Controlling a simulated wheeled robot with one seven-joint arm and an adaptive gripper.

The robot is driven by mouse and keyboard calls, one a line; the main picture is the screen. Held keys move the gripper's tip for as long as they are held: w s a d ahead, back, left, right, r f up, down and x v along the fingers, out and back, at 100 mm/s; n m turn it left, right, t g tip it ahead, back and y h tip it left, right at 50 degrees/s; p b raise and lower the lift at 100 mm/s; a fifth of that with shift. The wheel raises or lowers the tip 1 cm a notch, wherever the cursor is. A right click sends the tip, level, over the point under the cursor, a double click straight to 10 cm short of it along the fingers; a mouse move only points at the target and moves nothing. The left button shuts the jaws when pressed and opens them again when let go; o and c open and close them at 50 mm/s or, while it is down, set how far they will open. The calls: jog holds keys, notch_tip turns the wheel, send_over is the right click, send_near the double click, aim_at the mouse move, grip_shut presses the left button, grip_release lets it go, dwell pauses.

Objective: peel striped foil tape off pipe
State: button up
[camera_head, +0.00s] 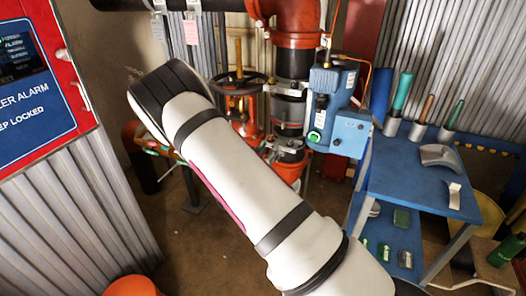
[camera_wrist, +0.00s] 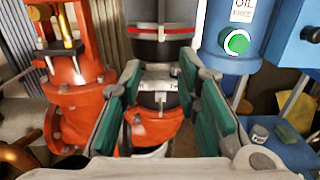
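The dark vertical pipe (camera_wrist: 160,52) stands in the centre of the wrist view. A band with a red stripe between pale edges (camera_wrist: 160,30) runs across it, and a silvery band (camera_wrist: 157,84) sits lower down. I cannot tell which is the striped foil tape, or see a loose tape end. The pipe also shows in the head view (camera_head: 291,62), right of my arm. My gripper (camera_wrist: 159,73) is open, its green-padded fingers on either side of the lower pipe in the picture. No tape shows between them. I cannot tell whether the fingers touch the pipe.
A red valve (camera_wrist: 76,85) stands close left of the pipe. A blue unit with a green button (camera_head: 328,108) stands close right. A blue table (camera_head: 400,185) carries tools in holders and curved metal pieces. A red alarm panel (camera_head: 45,75) fills the left edge.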

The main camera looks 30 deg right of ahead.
jog(key=b+x, duration=0.1)
jog(key=x, duration=1.2)
jog(key=shift+s, duration=0.1)
jog(key=c, duration=0.7)
grip_shut()
jog(key=shift+a, duration=0.15)
jog(key=shift+s+a, duration=0.25)
jog(key=shift+a, duration=0.05)
jog(key=p+v, duration=0.4)
jog(key=v, duration=0.4)
